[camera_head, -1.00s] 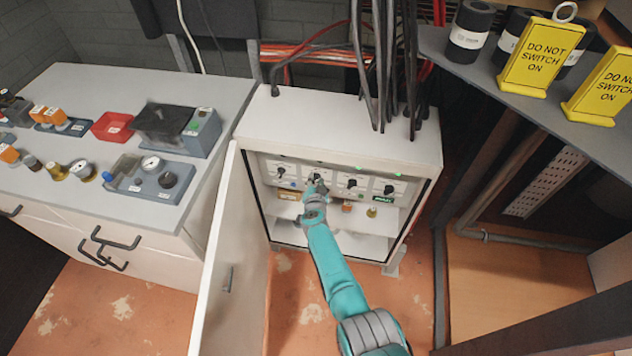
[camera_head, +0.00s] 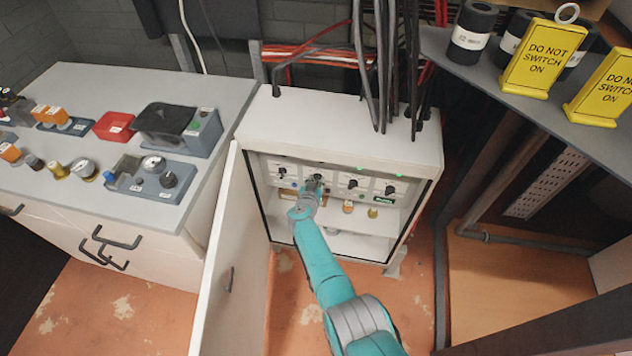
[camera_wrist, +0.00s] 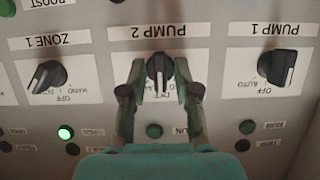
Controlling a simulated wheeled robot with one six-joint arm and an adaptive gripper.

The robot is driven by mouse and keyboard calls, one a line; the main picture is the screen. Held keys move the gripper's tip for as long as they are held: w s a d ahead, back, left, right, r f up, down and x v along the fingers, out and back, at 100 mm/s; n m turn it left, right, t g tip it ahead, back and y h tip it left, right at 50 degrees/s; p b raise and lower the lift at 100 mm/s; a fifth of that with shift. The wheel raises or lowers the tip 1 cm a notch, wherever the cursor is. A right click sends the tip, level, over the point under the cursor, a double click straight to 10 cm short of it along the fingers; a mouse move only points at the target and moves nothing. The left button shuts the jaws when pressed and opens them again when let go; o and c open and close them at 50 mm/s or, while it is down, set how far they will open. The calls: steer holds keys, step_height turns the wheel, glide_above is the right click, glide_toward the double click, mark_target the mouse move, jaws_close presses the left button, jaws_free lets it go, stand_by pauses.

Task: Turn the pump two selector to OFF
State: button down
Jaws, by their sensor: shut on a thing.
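The pump two selector (camera_wrist: 158,66) is a black knob under the PUMP 2 label, which appears upside down in the wrist view. My gripper (camera_wrist: 159,78) is shut on this knob, one finger on each side. The knob stands nearly vertical in the picture, its white mark at the lower end toward partly hidden lettering that looks like OFF. In the head view my gripper (camera_head: 316,182) reaches into the open white cabinet (camera_head: 340,125) at the second knob from the left and hides most of it.
The pump 1 selector (camera_wrist: 278,68) and zone 1 selector (camera_wrist: 46,76) flank the held knob. A green lamp (camera_wrist: 66,132) is lit below zone 1. The open cabinet door (camera_head: 222,250) stands left of my arm. A shelf (camera_head: 470,70) with yellow signs is at right.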

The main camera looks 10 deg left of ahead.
steer(key=shift+w+r, duration=0.1)
stand_by(0.3)
steer(key=c, duration=1.2)
jaws_free()
steer(key=shift+v, duration=5.95)
